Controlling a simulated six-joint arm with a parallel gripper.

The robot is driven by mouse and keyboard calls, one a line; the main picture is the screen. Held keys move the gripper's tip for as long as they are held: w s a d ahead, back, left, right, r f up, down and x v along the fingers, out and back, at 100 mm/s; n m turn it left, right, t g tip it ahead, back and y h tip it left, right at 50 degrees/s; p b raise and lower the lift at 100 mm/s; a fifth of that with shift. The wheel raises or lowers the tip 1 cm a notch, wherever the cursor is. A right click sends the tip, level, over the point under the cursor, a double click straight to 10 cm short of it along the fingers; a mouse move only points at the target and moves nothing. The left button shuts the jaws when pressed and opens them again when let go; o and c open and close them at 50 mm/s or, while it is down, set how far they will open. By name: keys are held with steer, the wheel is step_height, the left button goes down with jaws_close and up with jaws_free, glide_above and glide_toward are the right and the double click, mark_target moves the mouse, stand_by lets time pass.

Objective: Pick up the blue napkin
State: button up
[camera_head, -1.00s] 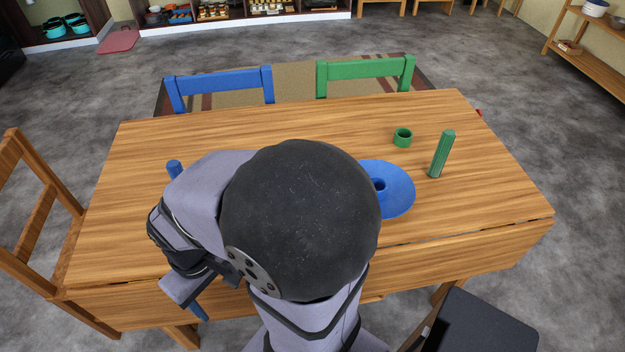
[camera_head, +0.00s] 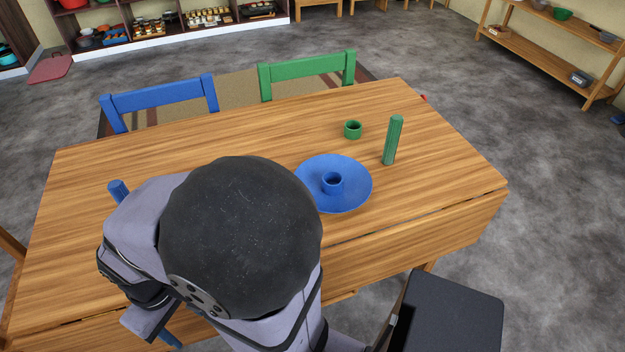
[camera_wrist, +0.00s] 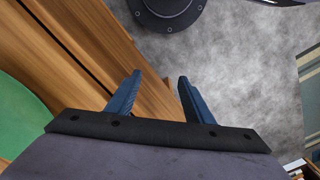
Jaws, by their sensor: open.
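A blue cylinder (camera_head: 118,190) stands up behind my arm at the left of the wooden table in the head view. It may be the rolled blue napkin; its lower part is hidden by my arm. My gripper (camera_wrist: 157,92) shows in the wrist view with its two blue fingers apart and nothing between them. In the head view it is mostly hidden behind my arm, low at the left, near the table's front edge. It is apart from the blue cylinder. The blue napkin does not show in the wrist view.
A blue plate (camera_head: 312,195) with a blue cup (camera_head: 333,183) lies right of my arm on the table (camera_head: 440,170). A green cup (camera_head: 352,129) and upright green cylinder (camera_head: 393,140) stand behind it. Blue (camera_head: 160,96) and green (camera_head: 308,67) chairs stand at the far edge.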

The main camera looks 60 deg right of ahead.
mark_target(116, 182)
steer(key=w+d+r+m+g+p, duration=0.15)
steer(key=d+r+p, duration=0.25)
steer(key=r+p, duration=1)
steer(key=w+d+r+m+p, duration=0.1)
steer(key=w+d+p, duration=0.1)
steer(key=w, duration=0.5)
steer(key=w+d+r+m+t+p, duration=0.1)
steer(key=w+d+r+m+p, duration=0.1)
steer(key=w+d, duration=0.2)
steer(key=w+d+r+m+t+h+p, duration=0.1)
steer(key=w+d+r+m+p, duration=0.1)
steer(key=w, duration=0.8)
steer(key=shift+w+d+m+t+p, duration=0.3)
steer(key=shift+d+p, duration=0.15)
steer(key=shift+p, duration=0.15)
steer(key=shift+s+m, duration=0.2)
steer(key=shift+m, duration=0.75)
steer(key=shift+f, duration=0.1)
